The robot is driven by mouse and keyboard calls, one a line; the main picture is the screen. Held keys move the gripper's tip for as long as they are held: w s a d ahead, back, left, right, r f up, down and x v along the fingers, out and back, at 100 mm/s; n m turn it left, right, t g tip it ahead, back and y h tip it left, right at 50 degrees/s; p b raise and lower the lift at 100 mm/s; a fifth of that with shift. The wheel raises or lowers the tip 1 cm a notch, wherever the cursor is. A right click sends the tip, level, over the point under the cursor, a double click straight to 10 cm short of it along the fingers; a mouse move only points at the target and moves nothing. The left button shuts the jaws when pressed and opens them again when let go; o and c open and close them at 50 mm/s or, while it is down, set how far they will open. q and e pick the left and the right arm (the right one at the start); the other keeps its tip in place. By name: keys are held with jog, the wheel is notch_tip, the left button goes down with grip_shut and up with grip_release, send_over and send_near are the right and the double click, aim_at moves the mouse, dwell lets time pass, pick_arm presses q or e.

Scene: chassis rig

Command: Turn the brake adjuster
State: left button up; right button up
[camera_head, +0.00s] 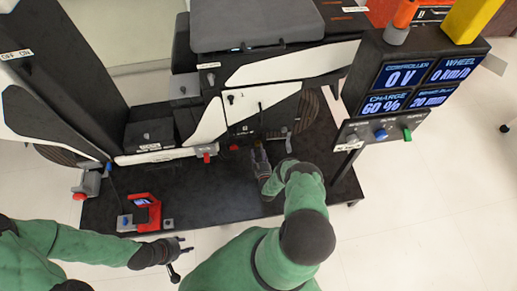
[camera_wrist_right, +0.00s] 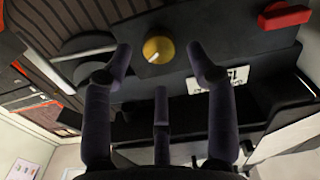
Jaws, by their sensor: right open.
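A round yellow knob with a pale pointer line (camera_wrist_right: 158,50) shows in the right wrist view, on a dark part of the chassis rig; it looks like the brake adjuster, but I can read no label naming it. My right gripper (camera_wrist_right: 162,55) is open, its fingers on either side of the knob in the picture; contact cannot be told. In the head view, my right gripper (camera_head: 262,165) is over the black platform, and the knob is not clearly visible there. My left gripper (camera_head: 182,256) is open and empty, off the platform's front edge.
A red handle (camera_wrist_right: 286,16) and a white label (camera_wrist_right: 217,80) are near the knob. A display panel (camera_head: 410,78) reads 0 V, 0 km/h, 60 % and 20 mm. A red device (camera_head: 148,212) stands on the black platform (camera_head: 215,195). The seat (camera_head: 250,22) is above.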

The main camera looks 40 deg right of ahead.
aim_at(258, 145)
jog(key=shift+b+x, duration=0.4)
jog(key=shift+x, duration=1.25)
jog(key=c, duration=1.1)
